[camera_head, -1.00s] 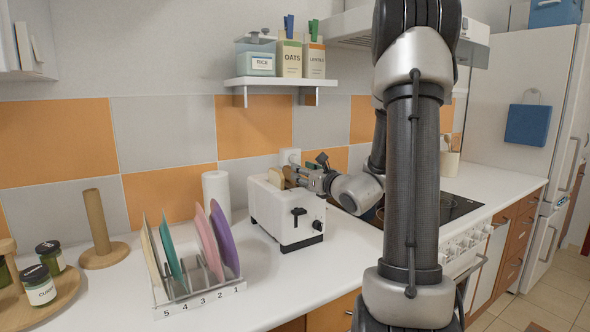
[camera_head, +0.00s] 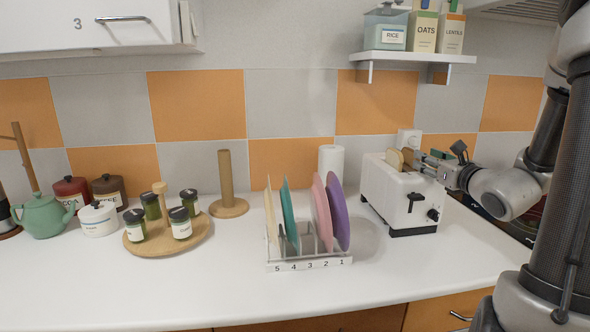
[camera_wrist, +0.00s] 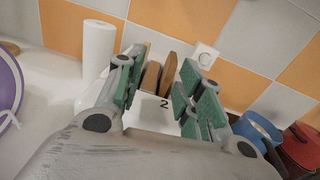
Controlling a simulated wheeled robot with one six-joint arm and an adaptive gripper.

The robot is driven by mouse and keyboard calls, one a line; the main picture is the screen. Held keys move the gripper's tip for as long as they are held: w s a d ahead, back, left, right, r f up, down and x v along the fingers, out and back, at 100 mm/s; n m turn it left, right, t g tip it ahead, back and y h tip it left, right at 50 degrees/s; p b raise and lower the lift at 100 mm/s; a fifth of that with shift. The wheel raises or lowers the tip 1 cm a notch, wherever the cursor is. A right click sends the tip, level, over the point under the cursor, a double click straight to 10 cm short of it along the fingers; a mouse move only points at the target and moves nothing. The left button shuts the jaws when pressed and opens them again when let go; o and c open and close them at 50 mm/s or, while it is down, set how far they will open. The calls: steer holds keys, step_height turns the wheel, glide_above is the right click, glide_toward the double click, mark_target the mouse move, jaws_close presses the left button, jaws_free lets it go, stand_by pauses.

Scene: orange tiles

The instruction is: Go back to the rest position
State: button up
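My gripper (camera_head: 428,160) is at the top of the white toaster (camera_head: 400,196), on its right side in the head view. In the wrist view my gripper (camera_wrist: 158,88) has its two green-padded fingers spread apart. Two bread slices (camera_wrist: 160,77) stand up from the toaster between and beyond the fingers, with a visible gap to the right finger. The bread (camera_head: 395,159) also shows in the head view, left of the fingertips. My arm reaches in from the right; the exact depth of the fingertips over the slots is hard to tell.
A plate rack (camera_head: 310,264) with several coloured plates stands left of the toaster, a paper roll (camera_head: 331,162) behind. A wall shelf (camera_head: 413,57) with food containers hangs above. In the wrist view, a blue pot (camera_wrist: 256,128) and a red pot (camera_wrist: 300,146) are at right. The front counter is clear.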

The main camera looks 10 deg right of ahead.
steer(key=s+a+n+g+y, duration=0.35)
steer(key=a+n, duration=0.25)
steer(key=a, duration=0.2)
steer(key=s+a+n+g+y, duration=0.35)
steer(key=s+a+n, duration=0.2)
steer(key=a, duration=0.35)
steer(key=s+a+f+n+g, duration=0.2)
steer(key=s+n, duration=0.2)
steer(key=s, duration=0.1)
steer(key=s+a+f+n+g, duration=0.2)
steer(key=s+n+g, duration=0.1)
steer(key=s+n, duration=0.2)
steer(key=s+d+f+n+g+h, duration=0.1)
steer(key=s+d+n+g+h, duration=0.25)
steer(key=s+n, duration=0.35)
steer(key=s+d+r+n+t+h, duration=0.2)
steer(key=d+r+n+h, duration=0.1)
steer(key=d+n+h, duration=0.2)
steer(key=d+n, duration=0.2)
steer(key=d, duration=0.2)
steer(key=shift+d+r, duration=0.15)
steer(key=shift+r, duration=0.15)
